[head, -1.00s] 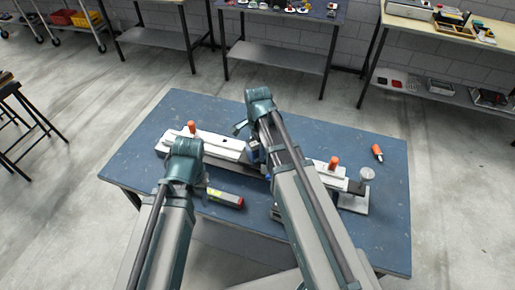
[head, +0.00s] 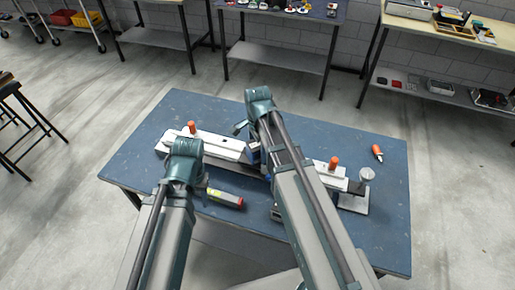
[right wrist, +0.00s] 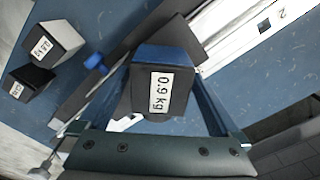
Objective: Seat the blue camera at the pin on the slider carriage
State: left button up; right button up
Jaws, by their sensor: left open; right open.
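The blue camera (right wrist: 162,85) has a dark face labelled 0.9 kg. It sits between the fingers of my right gripper (right wrist: 165,72) in the right wrist view, over a dark plate. The gripper is open around it. In the head view the blue camera (head: 254,152) is a small patch at the middle of the white slider (head: 218,143), partly hidden by my right arm. The pin is hidden, and I cannot tell whether the camera is seated. My left gripper (head: 200,178) is in front of the slider's left part, open and holding nothing visible; its fingers are mostly hidden.
Labelled blocks (right wrist: 52,42) show in the right wrist view. An orange-tipped item (head: 377,151) lies at the right. The blue table's (head: 330,135) back right is clear.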

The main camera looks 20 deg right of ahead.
aim_at(257, 144)
pick_arm(q)
notch_tip(257, 144, up, 14)
jog(key=p, duration=1.3)
jog(key=shift+f, duration=0.25)
pick_arm(e)
notch_tip(257, 144, up, 14)
jog(key=shift+f, duration=0.2)
